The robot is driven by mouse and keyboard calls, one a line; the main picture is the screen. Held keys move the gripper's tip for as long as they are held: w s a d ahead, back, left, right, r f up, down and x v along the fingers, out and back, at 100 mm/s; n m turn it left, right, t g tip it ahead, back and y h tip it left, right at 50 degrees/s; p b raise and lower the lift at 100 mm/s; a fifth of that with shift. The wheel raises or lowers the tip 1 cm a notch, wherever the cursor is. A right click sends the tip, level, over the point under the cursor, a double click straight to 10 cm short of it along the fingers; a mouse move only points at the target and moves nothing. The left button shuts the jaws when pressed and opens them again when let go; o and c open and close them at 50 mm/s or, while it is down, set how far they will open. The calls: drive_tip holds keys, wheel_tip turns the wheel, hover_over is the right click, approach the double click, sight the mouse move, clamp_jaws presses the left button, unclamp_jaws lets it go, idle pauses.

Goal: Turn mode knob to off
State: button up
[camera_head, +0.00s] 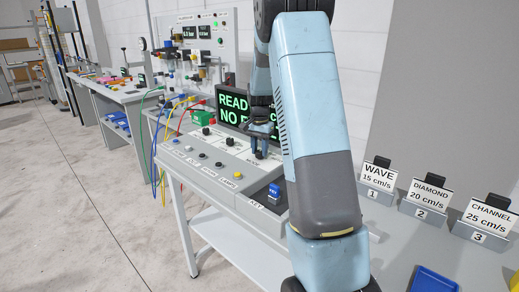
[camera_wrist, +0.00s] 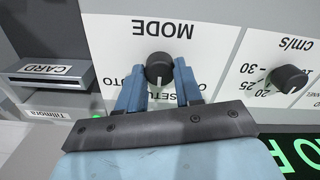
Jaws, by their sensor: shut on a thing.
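The black round mode knob (camera_wrist: 158,67) sits on a white panel (camera_wrist: 215,42) under an upside-down MODE label in the wrist view. My gripper (camera_wrist: 160,84) has its two blue fingers on either side of the knob and is shut on it. Part of the SETUP and AUTO lettering shows beside the fingers. In the head view, my gripper (camera_head: 262,150) is down at the sloped console (camera_head: 232,165), and the knob is hidden there.
A second black knob (camera_wrist: 288,79), marked cm/s, is beside the mode knob. A card slot (camera_wrist: 45,72) is on the other side. A display (camera_head: 232,108) reading READY stands behind the console. Signs (camera_head: 377,178) stand on the right bench.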

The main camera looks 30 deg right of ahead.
sight(259, 151)
drive_tip(key=shift+n, duration=0.3)
drive_tip(key=shift+c, duration=0.3)
drive_tip(key=n, duration=0.8)
drive_tip(key=shift+w, duration=0.1)
drive_tip(key=shift+n, duration=0.3)
drive_tip(key=o, duration=1)
drive_tip(key=shift+o, duration=0.2)
drive_tip(key=shift+r, duration=0.1)
wheel_tip(259, 151, up, 14)
drive_tip(key=shift+f, duration=0.25)
